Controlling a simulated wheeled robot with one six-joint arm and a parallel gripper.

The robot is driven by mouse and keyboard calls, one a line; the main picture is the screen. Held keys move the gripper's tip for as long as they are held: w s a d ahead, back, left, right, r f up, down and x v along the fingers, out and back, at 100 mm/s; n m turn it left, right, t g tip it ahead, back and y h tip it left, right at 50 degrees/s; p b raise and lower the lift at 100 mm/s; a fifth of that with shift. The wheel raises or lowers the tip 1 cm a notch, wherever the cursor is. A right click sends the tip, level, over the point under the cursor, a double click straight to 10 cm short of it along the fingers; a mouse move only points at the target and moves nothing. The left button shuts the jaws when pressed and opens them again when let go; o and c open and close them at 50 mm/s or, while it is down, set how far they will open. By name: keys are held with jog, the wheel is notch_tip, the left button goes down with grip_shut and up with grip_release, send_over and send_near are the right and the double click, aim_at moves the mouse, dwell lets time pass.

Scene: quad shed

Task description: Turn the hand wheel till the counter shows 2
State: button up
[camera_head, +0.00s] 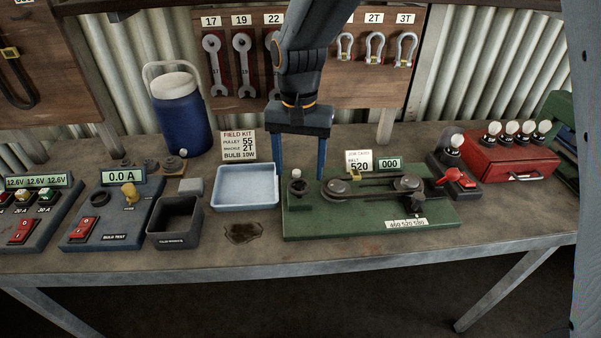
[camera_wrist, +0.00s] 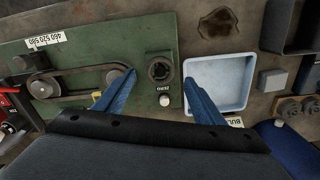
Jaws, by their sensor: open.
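The green bench rig (camera_head: 345,222) carries two belted pulleys and a counter (camera_head: 389,164) reading 000. At the rig's left end is a small dark round wheel (camera_head: 298,187), which looks like the hand wheel; from above it shows in the wrist view (camera_wrist: 160,70). A white button (camera_wrist: 164,100) marked ZERO sits beside it. My gripper (camera_head: 298,178) points down over this end, open and empty. In the wrist view its blue fingers (camera_wrist: 159,80) lie on either side of the wheel, one toward the pulleys (camera_wrist: 43,87), one toward the tray. I cannot tell whether they touch anything.
A pale blue tray (camera_head: 247,203) stands just left of the rig, close to one finger. A red switch box (camera_head: 456,180) and red drawer box are at the right. A dark bin (camera_head: 174,235) and blue jug (camera_head: 180,117) are left.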

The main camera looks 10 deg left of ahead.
aim_at(299, 185)
jog(key=shift+f+p, duration=0.45)
jog(key=shift+f, duration=1.55)
jog(key=shift+c, duration=0.4)
jog(key=c, duration=1)
